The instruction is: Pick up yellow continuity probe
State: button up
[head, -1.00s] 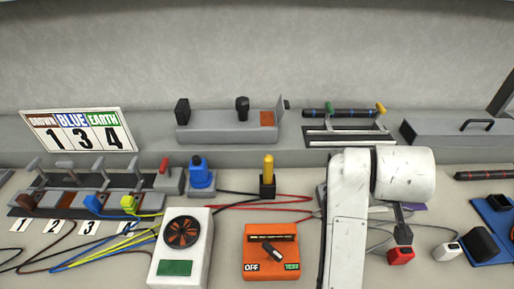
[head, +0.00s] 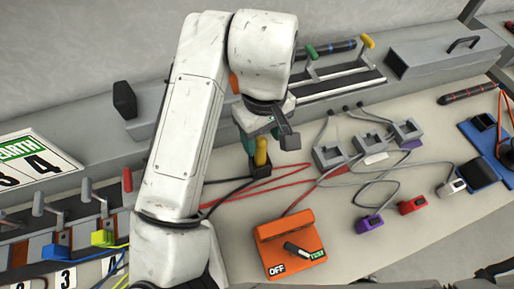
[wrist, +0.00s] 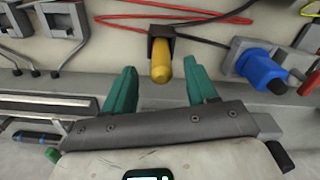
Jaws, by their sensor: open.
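The yellow continuity probe (head: 261,152) stands upright in a small black holder (head: 260,169) on the bench, with a red and a black cable running by it. My gripper (wrist: 154,90) is open, one finger on either side of the probe with a gap to each. In the head view my gripper (head: 256,140) is at the probe and partly hides it.
The orange tester (head: 288,245) with OFF and TEST marks stands in front of the holder. A blue-capped device (wrist: 262,70) is right of the probe in the wrist view. Grey sockets (head: 368,144), loose cables and a purple plug (head: 370,224) lie to the right.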

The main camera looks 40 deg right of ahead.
aim_at(260, 152)
jog(key=shift+w+f, duration=0.2)
jog(key=shift+f, duration=1.7)
jog(key=shift+w+f, duration=0.15)
jog(key=shift+f, duration=1.7)
grip_shut()
jog(key=shift+r, duration=0.15)
notch_tip(260, 152, up, 10)
jog(key=shift+f+p, duration=0.1)
jog(key=shift+p, duration=0.25)
